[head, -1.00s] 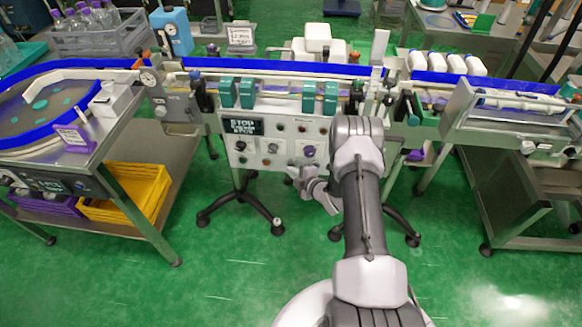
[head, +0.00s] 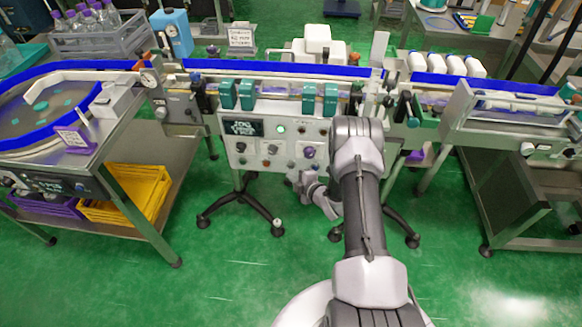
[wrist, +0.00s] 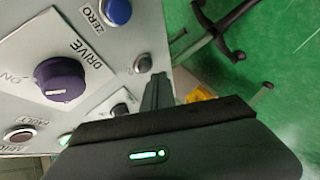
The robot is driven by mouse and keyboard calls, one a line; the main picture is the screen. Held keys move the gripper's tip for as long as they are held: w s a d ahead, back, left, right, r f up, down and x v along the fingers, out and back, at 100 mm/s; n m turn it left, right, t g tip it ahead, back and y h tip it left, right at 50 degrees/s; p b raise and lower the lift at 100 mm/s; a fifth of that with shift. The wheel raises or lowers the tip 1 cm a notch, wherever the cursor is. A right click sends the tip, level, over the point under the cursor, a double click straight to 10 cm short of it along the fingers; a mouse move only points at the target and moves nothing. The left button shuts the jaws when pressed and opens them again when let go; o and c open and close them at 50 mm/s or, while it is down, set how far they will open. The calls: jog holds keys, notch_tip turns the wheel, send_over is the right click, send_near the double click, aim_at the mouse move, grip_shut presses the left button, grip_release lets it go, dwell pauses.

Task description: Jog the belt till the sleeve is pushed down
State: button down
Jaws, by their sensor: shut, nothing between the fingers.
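The control panel (head: 255,155) faces me in the head view, with a small display (head: 243,127) whose top line seems to read JOG. A green lamp (head: 281,128) is lit beside it. A purple knob labelled DRIVE (wrist: 60,80) shows in the wrist view, with a blue ZERO button (wrist: 115,12) and a small grey button (wrist: 142,63). My gripper (wrist: 157,85) is shut and empty, its tip close to the grey button; I cannot tell if they touch. The blue belt (head: 270,68) runs behind the panel. I cannot make out the sleeve.
A round blue-edged table (head: 40,105) is at left, above a yellow crate (head: 140,190). A steel cart (head: 510,125) stands at right. The green floor in front is clear apart from the stand legs.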

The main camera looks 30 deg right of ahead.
jog(key=s+a+p, duration=0.1)
jog(key=s, duration=0.1)
jog(key=s+a+p, duration=0.1)
jog(key=s, duration=0.1)
jog(key=shift+a, duration=0.4)
dwell(3.5)
